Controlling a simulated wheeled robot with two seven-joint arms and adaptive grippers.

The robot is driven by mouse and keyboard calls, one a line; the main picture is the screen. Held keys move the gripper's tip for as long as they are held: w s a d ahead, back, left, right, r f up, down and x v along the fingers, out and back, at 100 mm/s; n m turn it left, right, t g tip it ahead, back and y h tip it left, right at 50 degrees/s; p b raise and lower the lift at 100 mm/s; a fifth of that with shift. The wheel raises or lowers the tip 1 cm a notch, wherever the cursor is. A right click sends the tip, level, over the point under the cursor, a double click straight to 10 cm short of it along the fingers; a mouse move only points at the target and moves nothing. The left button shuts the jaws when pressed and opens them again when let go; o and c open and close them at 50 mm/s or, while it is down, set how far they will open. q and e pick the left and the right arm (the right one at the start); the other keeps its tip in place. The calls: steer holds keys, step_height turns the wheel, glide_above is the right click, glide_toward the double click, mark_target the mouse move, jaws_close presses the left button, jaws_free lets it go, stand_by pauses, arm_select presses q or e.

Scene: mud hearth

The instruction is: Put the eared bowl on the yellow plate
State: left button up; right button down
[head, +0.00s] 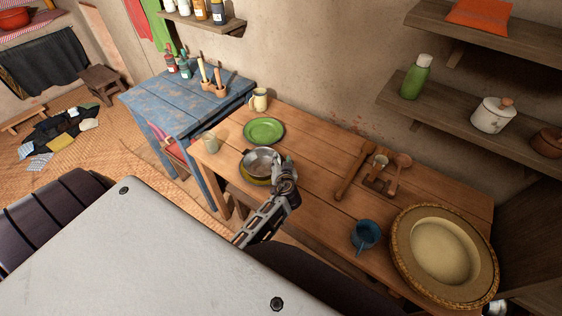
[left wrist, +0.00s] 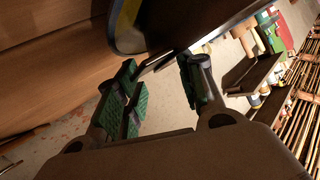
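The eared bowl (head: 261,160), a grey metal bowl, sits over the yellow plate (head: 248,178) near the left end of the wooden table. The plate's yellow rim shows below the bowl; from this angle the bowl seems to rest on it. My left gripper (head: 281,165) is at the bowl's right side. In the left wrist view the two green-padded fingers (left wrist: 160,82) stand apart, with the dark underside of the bowl (left wrist: 165,22) just beyond the tips. The fingers do not look closed on it. A yellow edge shows beside the bowl. My right gripper is not in view.
A green plate (head: 264,131) lies behind the bowl, with a pale mug (head: 259,99) beyond and a glass (head: 209,142) at left. Right of my gripper are wooden utensils (head: 377,174), a blue mug (head: 366,235) and a large woven basket (head: 402,257). The table middle is clear.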

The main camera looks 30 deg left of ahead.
arm_select(q)
steer(key=b+v, duration=0.1)
steer(key=v, duration=1)
steer(key=shift+s+a, duration=0.1)
stand_by(0.6)
